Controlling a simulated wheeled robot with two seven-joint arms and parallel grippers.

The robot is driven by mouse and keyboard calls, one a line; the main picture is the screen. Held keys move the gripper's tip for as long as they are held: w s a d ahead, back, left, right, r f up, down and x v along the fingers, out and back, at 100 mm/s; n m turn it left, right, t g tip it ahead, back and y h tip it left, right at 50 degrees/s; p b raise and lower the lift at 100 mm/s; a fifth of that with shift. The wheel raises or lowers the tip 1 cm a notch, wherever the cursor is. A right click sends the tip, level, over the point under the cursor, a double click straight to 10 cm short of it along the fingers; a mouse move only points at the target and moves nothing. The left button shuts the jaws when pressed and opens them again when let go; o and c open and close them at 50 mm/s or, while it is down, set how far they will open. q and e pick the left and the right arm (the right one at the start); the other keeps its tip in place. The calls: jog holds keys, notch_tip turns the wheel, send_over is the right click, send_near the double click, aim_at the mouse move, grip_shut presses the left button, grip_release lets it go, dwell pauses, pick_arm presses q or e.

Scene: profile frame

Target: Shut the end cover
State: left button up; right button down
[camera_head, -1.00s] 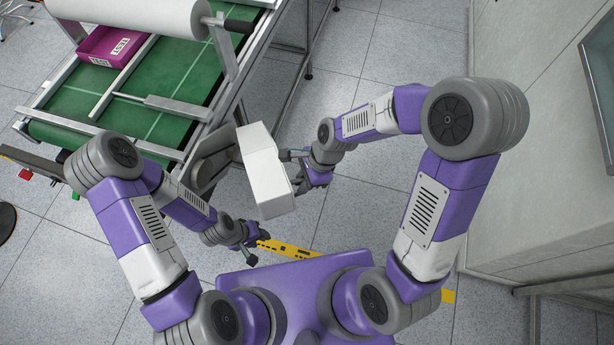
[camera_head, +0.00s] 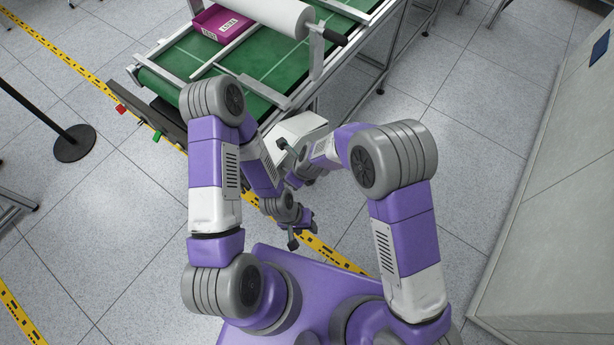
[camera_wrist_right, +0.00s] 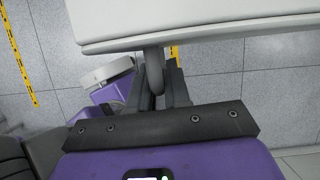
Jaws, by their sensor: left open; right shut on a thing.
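The end cover (camera_head: 303,124) is a white box-like piece at the near end of the conveyor. In the head view my arms hide much of it. In the right wrist view the cover (camera_wrist_right: 200,22) fills the top, with a grey rounded handle (camera_wrist_right: 155,72) below its edge. My right gripper (camera_wrist_right: 157,84) is shut on this handle, one finger on each side. In the head view my left gripper (camera_head: 303,232) is open and empty, below the cover and apart from it, over the floor. Whether the cover touches the conveyor frame is hidden.
The green conveyor (camera_head: 273,68) carries a magenta bin (camera_head: 221,22) and a white roller (camera_head: 268,14) above it. A post on a black base (camera_head: 75,143) stands left. A light cabinet (camera_head: 555,205) is at right. Yellow tape (camera_head: 335,258) crosses the open floor.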

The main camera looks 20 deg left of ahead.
jog(key=shift+w+a+r, duration=0.1)
jog(key=shift+w+a, duration=0.05)
jog(key=shift+a, duration=0.2)
pick_arm(q)
jog(key=shift+s+a+r, duration=0.1)
jog(key=shift+a, duration=0.1)
pick_arm(e)
jog(key=c, duration=1.2)
grip_release()
jog(key=shift+d, duration=0.15)
jog(key=shift+o, duration=0.2)
pick_arm(q)
jog(key=shift+r+p, duration=0.95)
pick_arm(e)
jog(key=v, duration=0.7)
jog(key=shift+r, duration=0.2)
jog(key=shift+d, duration=0.15)
